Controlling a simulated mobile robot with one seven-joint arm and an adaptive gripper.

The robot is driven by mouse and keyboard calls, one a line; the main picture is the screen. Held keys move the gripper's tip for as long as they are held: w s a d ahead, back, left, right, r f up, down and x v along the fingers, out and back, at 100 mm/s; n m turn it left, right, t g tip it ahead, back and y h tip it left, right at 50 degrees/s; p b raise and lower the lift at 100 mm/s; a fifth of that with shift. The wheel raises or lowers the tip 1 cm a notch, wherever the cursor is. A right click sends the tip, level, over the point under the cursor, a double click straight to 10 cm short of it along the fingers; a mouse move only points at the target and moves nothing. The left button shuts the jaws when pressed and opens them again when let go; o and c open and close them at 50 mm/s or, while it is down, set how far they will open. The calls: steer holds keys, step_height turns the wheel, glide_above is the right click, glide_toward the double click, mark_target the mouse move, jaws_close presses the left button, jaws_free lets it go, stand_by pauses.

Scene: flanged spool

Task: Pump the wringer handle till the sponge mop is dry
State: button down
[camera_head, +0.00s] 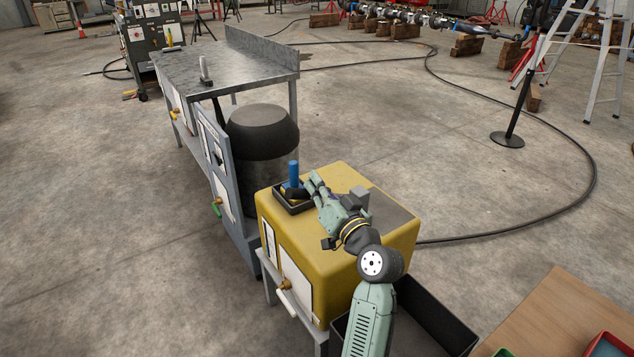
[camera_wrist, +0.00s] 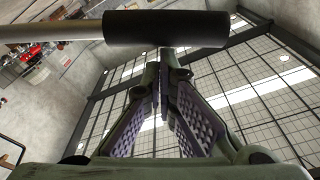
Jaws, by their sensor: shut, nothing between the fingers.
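My gripper (camera_head: 312,178) is over the yellow cabinet in the head view, beside a blue upright cylinder (camera_head: 293,172) in a shallow black tray (camera_head: 283,206). In the wrist view my gripper (camera_wrist: 161,65) has its fingertips together with nothing between them. A black cylindrical grip (camera_wrist: 165,30) on a pale rod (camera_wrist: 50,33) lies across the picture just beyond the fingertips. It looks like a handle; I cannot tell if the fingers touch it, nor match it in the head view. I cannot make out a sponge mop or wringer for certain.
The yellow cabinet (camera_head: 345,265) has a white side handle (camera_head: 288,299). Behind it stand a dark-topped drum (camera_head: 262,130), a grey panel with a green handle (camera_head: 215,208) and a metal bench (camera_head: 235,62). A black bin (camera_head: 435,320) and a wooden table (camera_head: 560,315) are at lower right.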

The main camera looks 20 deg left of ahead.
steer(key=s+a+f+n+g+y+b, duration=0.1)
steer(key=f+n+b, duration=0.6)
steer(key=b, duration=1.1)
steer(key=shift+s+a+f+b, duration=0.4)
steer(key=shift+s+a+f, duration=0.55)
steer(key=shift+f, duration=0.85)
steer(key=shift+s+d+f, duration=0.1)
steer(key=shift+s+d, duration=0.05)
steer(key=shift+d, duration=0.05)
step_height(320, 180, up, 4)
steer(key=r+p, duration=0.1)
steer(key=p, duration=0.2)
steer(key=b+v, duration=0.1)
steer(key=v, duration=0.8)
steer(key=shift+s+f+b, duration=0.2)
steer(key=shift+f+b, duration=0.2)
